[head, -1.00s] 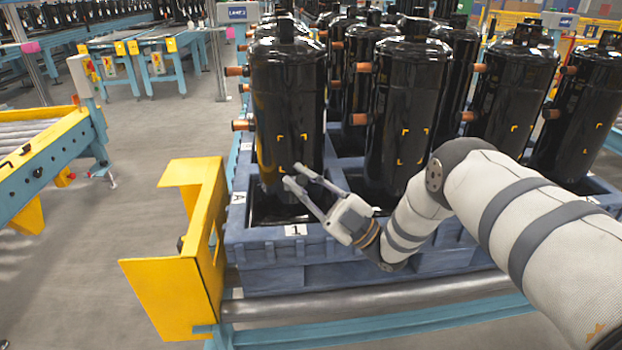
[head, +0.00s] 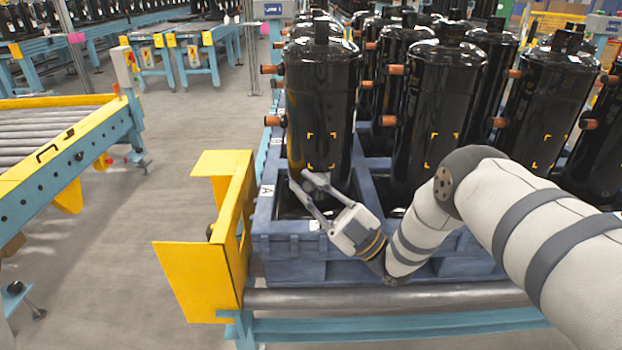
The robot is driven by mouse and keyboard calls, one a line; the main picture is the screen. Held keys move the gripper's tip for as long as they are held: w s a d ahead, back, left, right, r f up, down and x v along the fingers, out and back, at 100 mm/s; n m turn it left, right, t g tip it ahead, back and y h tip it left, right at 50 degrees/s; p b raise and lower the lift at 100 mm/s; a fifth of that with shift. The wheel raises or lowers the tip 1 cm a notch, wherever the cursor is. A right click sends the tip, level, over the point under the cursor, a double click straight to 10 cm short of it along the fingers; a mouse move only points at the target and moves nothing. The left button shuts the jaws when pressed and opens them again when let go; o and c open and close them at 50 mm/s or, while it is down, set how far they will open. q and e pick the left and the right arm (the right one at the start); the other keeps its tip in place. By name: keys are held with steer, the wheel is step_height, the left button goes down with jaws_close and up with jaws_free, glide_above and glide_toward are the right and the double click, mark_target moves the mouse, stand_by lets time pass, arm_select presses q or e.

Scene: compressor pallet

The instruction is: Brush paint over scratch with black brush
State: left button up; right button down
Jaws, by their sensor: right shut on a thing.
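The nearest-left black compressor (head: 322,100) stands upright in the blue pallet, with yellow corner marks (head: 321,149) framing a patch low on its front. No scratch can be made out inside the marks at this size. My right gripper (head: 307,181) is at the compressor's lower front, just below the marks, its fingers pointing up and left. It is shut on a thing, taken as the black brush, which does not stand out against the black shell. Whether it touches the compressor cannot be told. My left gripper is out of view.
More black compressors (head: 440,100) with copper stubs fill the blue pallet (head: 292,270), close on the right and behind. A yellow guard (head: 198,283) stands at the pallet's left corner. A roller (head: 400,297) runs along the front. A roller conveyor (head: 50,150) lies left, with open floor between.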

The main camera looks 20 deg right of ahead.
steer(key=s, duration=0.3)
steer(key=shift+a, duration=0.4)
steer(key=shift+s+a, duration=0.2)
steer(key=shift+s, duration=0.5)
steer(key=shift+s+a, duration=0.2)
steer(key=shift+s, duration=0.5)
